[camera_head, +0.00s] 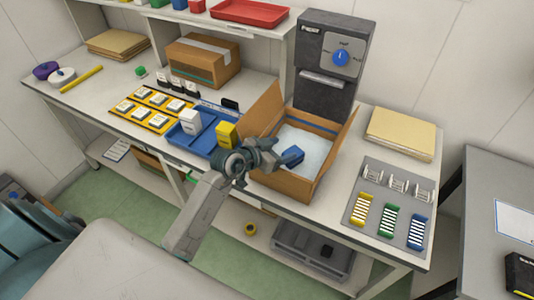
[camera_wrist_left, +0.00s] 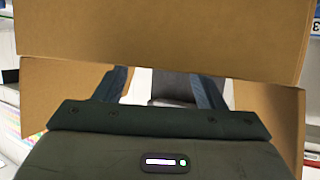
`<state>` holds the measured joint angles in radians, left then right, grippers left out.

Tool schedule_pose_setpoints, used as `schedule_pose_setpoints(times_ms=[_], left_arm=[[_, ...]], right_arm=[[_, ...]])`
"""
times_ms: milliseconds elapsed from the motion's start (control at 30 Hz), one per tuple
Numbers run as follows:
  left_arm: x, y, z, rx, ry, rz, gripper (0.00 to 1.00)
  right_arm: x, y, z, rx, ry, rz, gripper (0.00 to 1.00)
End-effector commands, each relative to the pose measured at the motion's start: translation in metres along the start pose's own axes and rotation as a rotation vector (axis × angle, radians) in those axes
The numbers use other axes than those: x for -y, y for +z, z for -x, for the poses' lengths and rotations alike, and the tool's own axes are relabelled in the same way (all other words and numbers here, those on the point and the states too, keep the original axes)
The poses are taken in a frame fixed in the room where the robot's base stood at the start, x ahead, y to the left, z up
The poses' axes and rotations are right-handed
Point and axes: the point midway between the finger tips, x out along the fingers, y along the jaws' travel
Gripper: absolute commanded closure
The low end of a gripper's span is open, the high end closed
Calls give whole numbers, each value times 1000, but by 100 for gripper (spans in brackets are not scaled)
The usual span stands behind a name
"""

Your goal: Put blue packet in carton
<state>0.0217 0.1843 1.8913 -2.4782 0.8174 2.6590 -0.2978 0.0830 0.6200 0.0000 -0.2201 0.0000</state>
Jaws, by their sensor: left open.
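The open carton (camera_head: 320,185) stands on the bench with its flaps up and pale filling inside. The blue packet is not clear there. My right gripper is not in view.
A dark machine (camera_head: 330,60) stands behind the carton. A rack of coloured strips (camera_head: 390,212) lies to the right, beside manila folders (camera_head: 400,133).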

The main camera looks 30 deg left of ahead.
Motion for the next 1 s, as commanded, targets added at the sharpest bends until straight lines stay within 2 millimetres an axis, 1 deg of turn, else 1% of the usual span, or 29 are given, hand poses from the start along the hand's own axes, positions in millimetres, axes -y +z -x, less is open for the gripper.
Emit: schedule_pose_setpoints(times_ms=[33,133,200,333,500,1000], left_arm=[[0,2,13,1,0,-6,37],[0,1,34,0,1,-6,37],[0,0,45,-1,0,-4,37],[0,-1,58,-3,0,-2,37],[0,-3,65,-5,1,0,37],[0,-3,65,-6,1,1,37]], right_arm=[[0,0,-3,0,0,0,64],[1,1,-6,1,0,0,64],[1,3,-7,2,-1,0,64],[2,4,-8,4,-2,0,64],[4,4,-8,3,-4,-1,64],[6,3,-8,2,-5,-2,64]])
